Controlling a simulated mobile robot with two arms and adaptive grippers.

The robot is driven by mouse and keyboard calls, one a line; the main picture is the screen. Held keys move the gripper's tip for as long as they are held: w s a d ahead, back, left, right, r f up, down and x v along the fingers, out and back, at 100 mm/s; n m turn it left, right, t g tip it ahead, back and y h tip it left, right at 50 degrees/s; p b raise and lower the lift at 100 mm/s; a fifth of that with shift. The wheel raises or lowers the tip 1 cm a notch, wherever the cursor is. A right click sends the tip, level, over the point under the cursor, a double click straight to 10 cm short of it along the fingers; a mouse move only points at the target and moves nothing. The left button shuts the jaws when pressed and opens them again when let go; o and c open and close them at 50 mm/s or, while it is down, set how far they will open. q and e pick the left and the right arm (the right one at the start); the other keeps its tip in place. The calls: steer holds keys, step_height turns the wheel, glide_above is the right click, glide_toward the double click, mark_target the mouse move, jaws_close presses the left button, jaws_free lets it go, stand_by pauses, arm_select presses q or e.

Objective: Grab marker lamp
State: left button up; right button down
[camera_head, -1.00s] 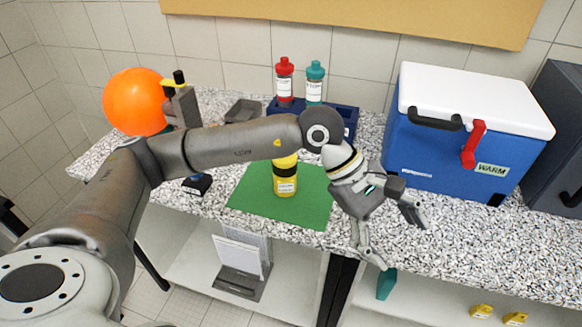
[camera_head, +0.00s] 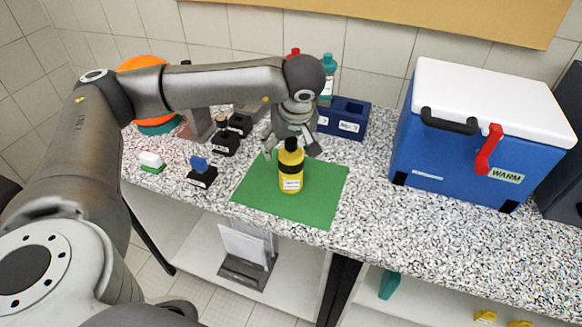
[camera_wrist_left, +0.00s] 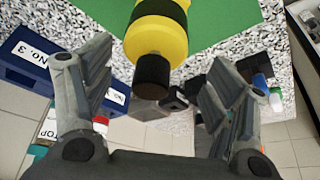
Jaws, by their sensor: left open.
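I cannot tell for sure which thing is the marker lamp. Small black blocks stand left of the green mat (camera_head: 320,205): one with a blue top (camera_head: 199,164), and darker ones (camera_head: 226,143) behind it. My left gripper (camera_head: 290,151) is open and empty, pointing down just behind the yellow bottle (camera_head: 291,172) with a black cap. In the left wrist view the bottle (camera_wrist_left: 157,38) shows at the top between the spread fingers, cap toward me. The black blocks (camera_wrist_left: 228,75) show beyond the right finger.
A blue rack (camera_head: 345,118) with a teal-capped bottle (camera_head: 328,80) stands behind the gripper. A blue cooler (camera_head: 450,150) stands at right. The counter between mat and cooler (camera_head: 385,215) is clear.

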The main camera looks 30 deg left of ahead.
mark_target(290, 154)
arm_select(q)
steer(key=shift+w+f+p, duration=0.1)
steer(key=shift+f+p, duration=0.2)
steer(key=shift+f, duration=0.1)
steer(key=x, duration=0.1)
steer(key=p+x, duration=0.1)
steer(key=x, duration=0.1)
steer(key=shift+w+d+f, duration=0.15)
steer(key=shift+d+f, duration=0.15)
steer(key=shift+f, duration=0.05)
steer(key=shift+w+a+f, duration=0.1)
steer(key=shift+a+f, duration=0.05)
steer(key=shift+f, duration=0.2)
steer(key=shift+c, duration=0.4)
steer(key=c, duration=1)
steer(key=shift+r, duration=0.1)
steer(key=c, duration=0.4)
steer(key=shift+r, duration=0.1)
